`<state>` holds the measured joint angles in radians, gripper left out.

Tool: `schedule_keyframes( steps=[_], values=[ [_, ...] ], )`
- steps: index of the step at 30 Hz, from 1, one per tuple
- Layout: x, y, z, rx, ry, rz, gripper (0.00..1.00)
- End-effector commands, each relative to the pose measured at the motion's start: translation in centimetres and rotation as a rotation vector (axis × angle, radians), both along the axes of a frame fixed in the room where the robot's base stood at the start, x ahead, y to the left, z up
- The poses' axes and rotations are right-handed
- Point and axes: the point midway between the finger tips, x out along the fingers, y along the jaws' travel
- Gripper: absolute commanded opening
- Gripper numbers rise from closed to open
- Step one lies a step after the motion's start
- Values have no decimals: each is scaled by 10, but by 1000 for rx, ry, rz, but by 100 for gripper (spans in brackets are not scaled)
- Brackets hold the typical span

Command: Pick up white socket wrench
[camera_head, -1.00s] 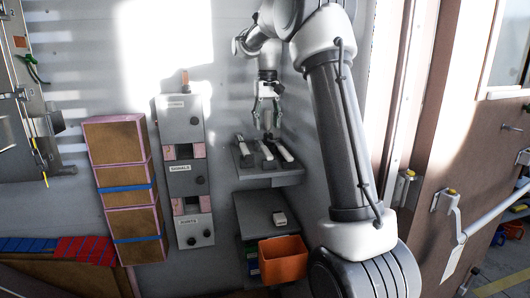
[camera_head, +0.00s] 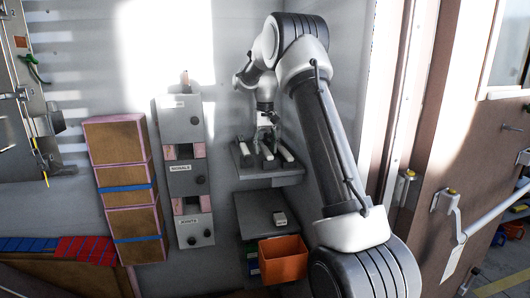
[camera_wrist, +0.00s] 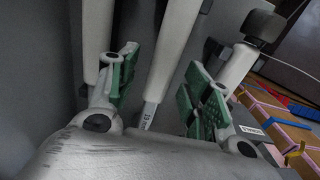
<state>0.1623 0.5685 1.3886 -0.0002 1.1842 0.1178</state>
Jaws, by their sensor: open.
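Several white-handled tools lie side by side on the upper grey shelf (camera_head: 290,173). In the wrist view, a white handle (camera_wrist: 170,60) with small dark marking at its near end runs between my fingers. Another white tool (camera_wrist: 92,40) lies left of my left finger, and a white tool with a black head (camera_wrist: 250,48) lies to the right. I cannot tell for sure which one is the socket wrench. My gripper (camera_head: 266,146), with green finger pads in the wrist view (camera_wrist: 160,82), is open, pointing down at the tools. Contact with the middle handle is not visible.
A lower shelf (camera_head: 255,206) holds a small white object (camera_head: 280,218). An orange bin (camera_head: 283,258) stands below. A grey labelled cabinet (camera_head: 183,180) and stacked brown boxes (camera_head: 125,190) stand left. A brown door (camera_head: 450,150) is on the right.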

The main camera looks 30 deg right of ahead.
Motion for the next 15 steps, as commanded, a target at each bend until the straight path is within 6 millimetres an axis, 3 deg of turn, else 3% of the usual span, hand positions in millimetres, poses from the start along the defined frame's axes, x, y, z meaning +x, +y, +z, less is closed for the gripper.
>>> schedule_keyframes(
  steps=[3,11,15],
  values=[
    [0,0,0,0,0,0,45],
    [0,0,0,0,0,0,0],
    [0,0,1,0,-1,0,0]
  ],
)
